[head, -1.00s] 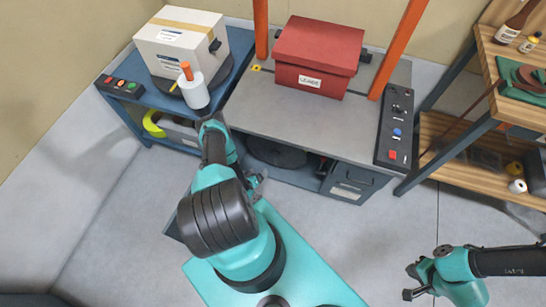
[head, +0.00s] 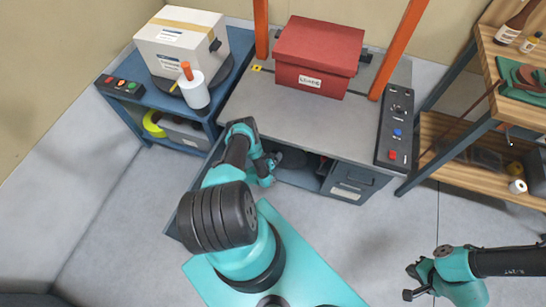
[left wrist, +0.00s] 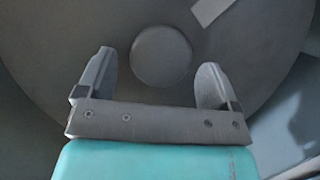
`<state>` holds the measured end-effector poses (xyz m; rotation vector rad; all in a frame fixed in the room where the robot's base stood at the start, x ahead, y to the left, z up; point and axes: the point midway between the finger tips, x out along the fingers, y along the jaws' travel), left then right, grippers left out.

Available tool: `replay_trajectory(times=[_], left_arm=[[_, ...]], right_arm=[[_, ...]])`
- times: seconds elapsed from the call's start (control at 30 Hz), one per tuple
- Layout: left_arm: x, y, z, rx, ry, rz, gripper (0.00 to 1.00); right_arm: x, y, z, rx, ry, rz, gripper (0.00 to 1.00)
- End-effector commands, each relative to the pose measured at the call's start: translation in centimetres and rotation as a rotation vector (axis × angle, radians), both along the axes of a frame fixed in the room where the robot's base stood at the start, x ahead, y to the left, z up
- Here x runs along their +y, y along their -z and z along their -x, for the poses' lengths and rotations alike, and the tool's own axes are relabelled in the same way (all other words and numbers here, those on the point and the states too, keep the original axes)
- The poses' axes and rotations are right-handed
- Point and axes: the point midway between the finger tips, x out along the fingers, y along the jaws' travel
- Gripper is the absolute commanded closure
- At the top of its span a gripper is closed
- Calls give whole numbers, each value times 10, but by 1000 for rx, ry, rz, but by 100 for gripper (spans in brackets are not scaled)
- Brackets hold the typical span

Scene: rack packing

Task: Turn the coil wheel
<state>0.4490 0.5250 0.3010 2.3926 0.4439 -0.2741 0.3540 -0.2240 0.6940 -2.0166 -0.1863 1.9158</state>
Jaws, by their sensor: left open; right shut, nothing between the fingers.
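The coil wheel is a large grey disc (left wrist: 100,30) that fills most of the left wrist view, with a round raised hub (left wrist: 161,56) near the centre. A pale strip (left wrist: 212,10) lies on its face at the upper right. In the head view the dark wheel (head: 292,158) is partly hidden under the bench top and behind my left arm. My left gripper (head: 268,166) is in front of it; in the left wrist view the open fingers (left wrist: 153,80) stand either side of the hub's lower part, with nothing held. Contact cannot be told. My right gripper (head: 411,281) is shut and empty at lower right.
The grey bench (head: 300,105) carries a red lidded box (head: 318,58) between orange posts and a control panel (head: 395,125). A blue cart (head: 232,70) at left holds a white carton (head: 180,45) and a wrap roll (head: 195,92). Wooden shelves (head: 465,140) stand at right.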

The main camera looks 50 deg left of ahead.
Motion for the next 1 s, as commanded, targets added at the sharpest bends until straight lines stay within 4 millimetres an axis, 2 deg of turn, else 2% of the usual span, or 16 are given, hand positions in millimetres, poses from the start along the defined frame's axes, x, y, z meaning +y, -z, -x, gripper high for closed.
replay_trajectory(times=[0.37,1.0], left_arm=[[1,1,-4,1,0,0,15],[1,1,-4,1,-1,0,76]], right_arm=[[0,0,0,0,0,0,100],[0,0,0,0,0,0,100]])
